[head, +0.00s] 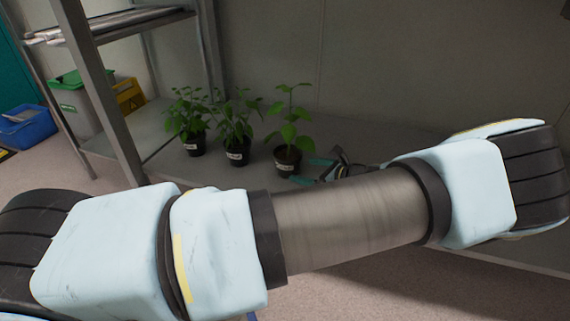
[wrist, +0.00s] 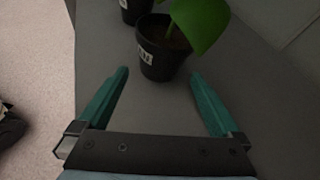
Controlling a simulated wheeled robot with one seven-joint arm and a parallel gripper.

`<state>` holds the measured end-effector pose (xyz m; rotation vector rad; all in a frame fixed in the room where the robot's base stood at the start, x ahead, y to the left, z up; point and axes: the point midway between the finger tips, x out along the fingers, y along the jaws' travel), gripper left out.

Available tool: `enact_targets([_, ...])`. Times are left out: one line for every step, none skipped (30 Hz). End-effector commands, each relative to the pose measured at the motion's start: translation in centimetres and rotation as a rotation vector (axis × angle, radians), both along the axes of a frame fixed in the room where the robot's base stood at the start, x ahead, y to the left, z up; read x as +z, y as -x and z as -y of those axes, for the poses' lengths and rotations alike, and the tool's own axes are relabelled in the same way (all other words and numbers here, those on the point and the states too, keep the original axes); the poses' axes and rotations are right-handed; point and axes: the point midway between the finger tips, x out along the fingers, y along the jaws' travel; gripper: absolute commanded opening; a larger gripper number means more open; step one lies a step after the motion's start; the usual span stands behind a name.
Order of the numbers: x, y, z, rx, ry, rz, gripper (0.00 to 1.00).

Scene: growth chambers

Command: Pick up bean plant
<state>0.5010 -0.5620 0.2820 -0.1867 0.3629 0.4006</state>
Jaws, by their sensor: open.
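Three potted plants in black pots with white labels stand in a row on a grey shelf. The nearest plant to my gripper, the right one (head: 288,140), has broad light-green leaves; its pot (wrist: 162,62) shows in the wrist view just ahead of my fingers. The middle plant (head: 237,130) and the left plant (head: 191,124) have smaller leaves. Their label writing is too small to read, so I cannot tell which is the bean plant. My gripper (wrist: 160,100) is open and empty, with teal fingers on either side of the space before the pot. It shows beside the right pot in the head view (head: 318,171).
The grey shelf (head: 330,138) has a wall behind it and a metal post (head: 103,90) at its left. A grey bin with a green lid (head: 75,100), a yellow item (head: 128,95) and a blue tub (head: 27,125) stand at the left. My arm crosses the foreground.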

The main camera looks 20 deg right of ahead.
Motion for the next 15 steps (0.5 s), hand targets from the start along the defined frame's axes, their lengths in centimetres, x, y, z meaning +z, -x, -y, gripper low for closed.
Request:
enact_targets([-0.6, -0.7, -0.3, 0.002, -0.001, 0.000, 1.00])
enact_targets([-0.7, -1.0, -0.4, 0.002, 0.000, 0.001, 1.00])
enact_targets([-0.7, -1.3, -0.5, 0.002, 0.000, 0.001, 1.00])
enact_targets([-0.8, -1.5, -0.6, 0.001, 0.000, 0.001, 1.00])
enact_targets([-0.8, -1.6, -0.6, 0.000, 0.001, 0.000, 1.00])
enact_targets([-0.9, -1.7, -0.7, 0.000, 0.001, -0.001, 1.00])
enact_targets([-0.9, -1.8, -0.7, 0.000, 0.001, -0.001, 1.00])
enact_targets([-1.0, -1.9, -0.7, 0.000, 0.001, -0.001, 1.00])
enact_targets([-1.1, -2.1, -0.8, 0.000, 0.001, 0.000, 1.00])
enact_targets([-1.3, -2.3, -0.9, 0.001, 0.001, 0.000, 1.00])
enact_targets([-1.4, -2.5, -0.9, 0.001, 0.001, 0.000, 1.00])
enact_targets([-1.7, -2.8, -1.1, 0.002, 0.001, 0.001, 1.00])
enact_targets([-1.9, -3.2, -1.2, 0.002, 0.001, 0.001, 1.00])
enact_targets([-2.2, -3.5, -1.3, 0.002, 0.001, 0.001, 1.00])
enact_targets([-2.5, -4.0, -1.4, 0.002, 0.000, 0.001, 1.00])
